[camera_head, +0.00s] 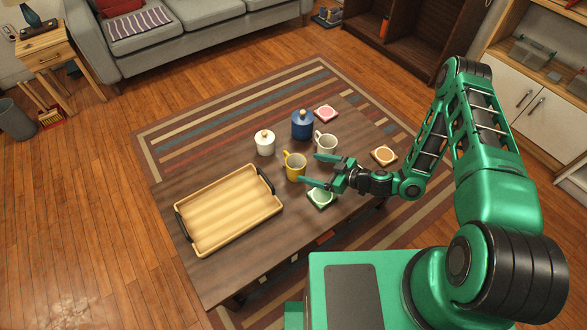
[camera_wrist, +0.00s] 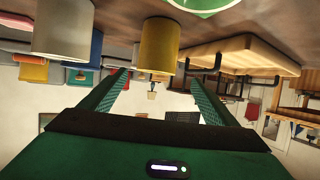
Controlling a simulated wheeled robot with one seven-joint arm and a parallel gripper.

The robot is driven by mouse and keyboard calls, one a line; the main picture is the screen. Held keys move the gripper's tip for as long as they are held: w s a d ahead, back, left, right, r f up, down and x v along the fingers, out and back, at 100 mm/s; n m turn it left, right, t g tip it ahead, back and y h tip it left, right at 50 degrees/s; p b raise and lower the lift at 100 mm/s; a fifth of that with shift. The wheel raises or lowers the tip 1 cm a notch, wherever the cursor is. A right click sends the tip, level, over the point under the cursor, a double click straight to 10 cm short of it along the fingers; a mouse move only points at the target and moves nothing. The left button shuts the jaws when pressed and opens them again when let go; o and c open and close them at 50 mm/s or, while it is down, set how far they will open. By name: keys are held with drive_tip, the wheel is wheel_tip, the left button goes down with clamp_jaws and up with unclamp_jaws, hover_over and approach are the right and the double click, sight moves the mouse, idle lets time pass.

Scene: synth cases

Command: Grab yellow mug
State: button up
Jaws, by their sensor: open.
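The yellow mug (camera_head: 295,171) stands upright on the dark wooden table (camera_head: 215,268), its handle toward the upper left in the head view. My gripper (camera_head: 312,170) is open and empty, its two green fingers pointing left toward the mug. The mug is just beyond the fingertips, and I cannot tell from the head view whether one touches it. In the wrist view, which looks upside down, the yellow mug (camera_wrist: 158,45) hangs ahead between the lines of my fingers, and nothing is between them.
A white mug (camera_head: 326,145) stands close behind my gripper's upper finger. A white jar (camera_head: 265,143) and a blue jar (camera_head: 302,125) stand behind the yellow mug. A green coaster (camera_head: 320,197) lies below my gripper. A wooden tray (camera_head: 268,213) with dark handles fills the table's left side.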

sight(289, 161)
drive_tip(key=shift+w+x, duration=0.15)
drive_tip(key=shift+x, duration=2.25)
drive_tip(key=shift+w+x, duration=0.15)
drive_tip(key=shift+x, duration=2.25)
drive_tip(key=shift+d, duration=0.15)
drive_tip(key=shift+r, duration=0.1)
drive_tip(key=c, duration=1.3)
